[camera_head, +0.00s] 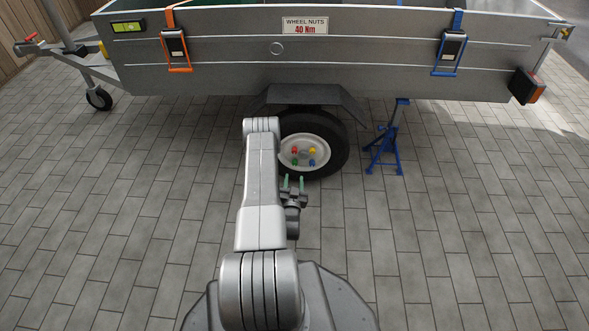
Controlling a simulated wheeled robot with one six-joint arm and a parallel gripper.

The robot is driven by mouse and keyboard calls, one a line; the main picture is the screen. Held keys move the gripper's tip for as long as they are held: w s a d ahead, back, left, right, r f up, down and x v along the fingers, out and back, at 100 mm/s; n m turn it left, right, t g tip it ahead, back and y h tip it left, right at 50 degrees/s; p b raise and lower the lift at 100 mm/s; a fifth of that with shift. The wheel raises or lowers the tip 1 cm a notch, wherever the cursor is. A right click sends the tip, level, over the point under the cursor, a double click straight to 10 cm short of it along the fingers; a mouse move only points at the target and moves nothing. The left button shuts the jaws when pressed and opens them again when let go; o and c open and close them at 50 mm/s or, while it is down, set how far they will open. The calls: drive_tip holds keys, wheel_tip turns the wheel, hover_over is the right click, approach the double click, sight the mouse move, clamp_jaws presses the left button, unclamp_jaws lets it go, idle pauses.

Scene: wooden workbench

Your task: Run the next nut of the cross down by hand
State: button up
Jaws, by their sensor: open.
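The trailer wheel (338,150) has a black tyre and a pale rim, under the dark mudguard. On the rim sit small coloured nuts around a grey hub (304,155): a red nut (295,150) upper left, a yellow nut (312,150) upper right, a green nut (295,162) lower left and a blue nut (312,162) lower right. How far each is threaded on is too small to tell.
The grey trailer (220,50) spans the top, with a "WHEEL NUTS 40 Nm" label (305,26). A blue axle stand (384,145) stands right of the wheel. A jockey wheel (99,98) is at far left. The paving (470,220) is clear at right.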

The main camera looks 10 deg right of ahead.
sight(295, 163)
drive_tip(key=b+x, duration=0.2)
drive_tip(key=x, duration=0.6)
drive_tip(key=shift+c, duration=0.2)
clamp_jaws()
